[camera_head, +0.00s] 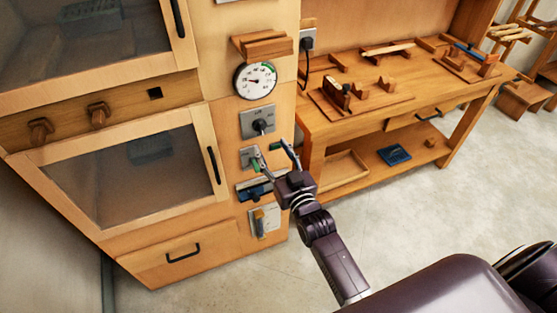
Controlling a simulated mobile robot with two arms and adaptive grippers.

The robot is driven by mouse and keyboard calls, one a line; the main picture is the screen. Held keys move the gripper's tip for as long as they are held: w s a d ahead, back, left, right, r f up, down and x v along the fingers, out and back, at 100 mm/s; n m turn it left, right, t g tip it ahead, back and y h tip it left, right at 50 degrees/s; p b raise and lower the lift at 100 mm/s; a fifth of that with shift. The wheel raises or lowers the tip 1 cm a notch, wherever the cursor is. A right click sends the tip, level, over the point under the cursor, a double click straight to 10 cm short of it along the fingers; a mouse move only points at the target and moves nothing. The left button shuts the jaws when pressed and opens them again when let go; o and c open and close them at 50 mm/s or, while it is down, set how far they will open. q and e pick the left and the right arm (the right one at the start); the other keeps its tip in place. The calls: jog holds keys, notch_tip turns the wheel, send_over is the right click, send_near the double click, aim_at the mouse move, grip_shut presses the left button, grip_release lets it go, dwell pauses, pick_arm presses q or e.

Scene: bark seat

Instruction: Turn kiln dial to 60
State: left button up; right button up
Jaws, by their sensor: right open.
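A grey plate with a black knob (259,127) is on the front of the wooden cabinet, below a round white gauge (255,80) with a dark rim. I take the knob to be the kiln dial; its setting is too small to read. My left gripper is not in view.
Below the gripper are a dark blue item (252,189) and a light plate with a switch (264,220). A wooden ledge (262,45) juts out above the gauge. A workbench (345,125) with wooden tools stands at right. Glass-fronted doors (135,170) fill the left.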

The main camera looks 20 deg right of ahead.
jog(key=s, duration=0.4)
jog(key=shift+s+d, duration=0.1)
jog(key=shift+s, duration=0.2)
jog(key=s+a+f+g, duration=0.1)
jog(key=s+f+g, duration=0.35)
jog(key=f, duration=0.75)
jog(key=s+f+n+g, duration=0.1)
jog(key=s+f+g, duration=0.1)
jog(key=s+f, duration=0.75)
jog(key=s+a+f+g, duration=0.1)
jog(key=s+f+g, duration=0.2)
jog(key=f, duration=1.2)
jog(key=s+d+f+g, duration=0.1)
jog(key=s+f, duration=0.4)
jog(key=s, duration=0.5)
jog(key=s+d+f+g, duration=0.2)
jog(key=s+f+g, duration=0.2)
jog(key=s, duration=0.6)
jog(key=s+d+f+n+g, duration=0.1)
jog(key=s+d+f+g, duration=0.1)
jog(key=s+f, duration=0.5)
jog(key=s, duration=0.4)
jog(key=shift+f+h, duration=0.15)
jog(key=shift+h, duration=0.15)
